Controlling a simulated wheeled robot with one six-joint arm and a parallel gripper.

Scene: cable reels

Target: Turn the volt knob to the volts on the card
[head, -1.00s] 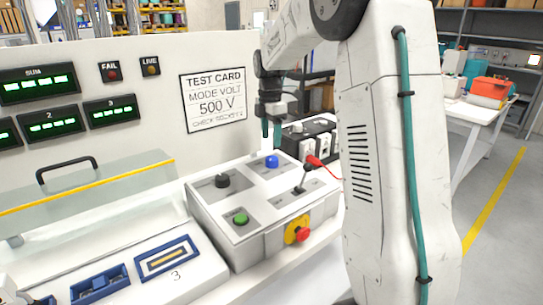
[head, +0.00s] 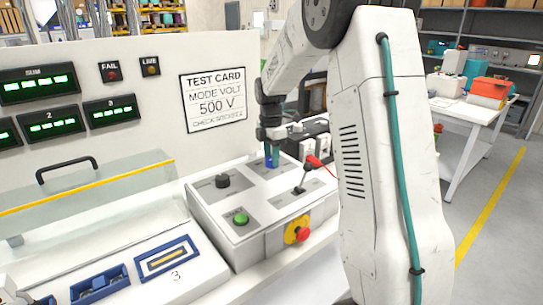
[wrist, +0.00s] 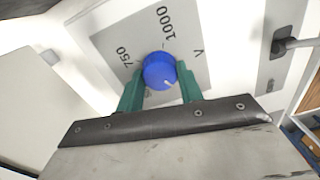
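The volt knob is blue and round; in the wrist view the knob (wrist: 158,69) sits on a grey plate (wrist: 112,42) printed 750, 1000 and V. A short pale mark shows near its lower right edge. My gripper (wrist: 160,78) has its green fingers on either side of the knob, open; I cannot tell whether they touch it. In the head view my gripper (head: 271,158) points down at the knob (head: 267,163), which is partly hidden behind the fingers. The test card (head: 213,101) on the panel reads MODE VOLT 500 V, with a smaller line below.
The control box (head: 235,258) also carries a black knob (head: 222,181), a green button (head: 240,219), a black lever (head: 301,180) and a red stop button on yellow (head: 298,231). A red plug with its lead (head: 315,161) is close to the right. A clear cover (head: 90,190) lies left.

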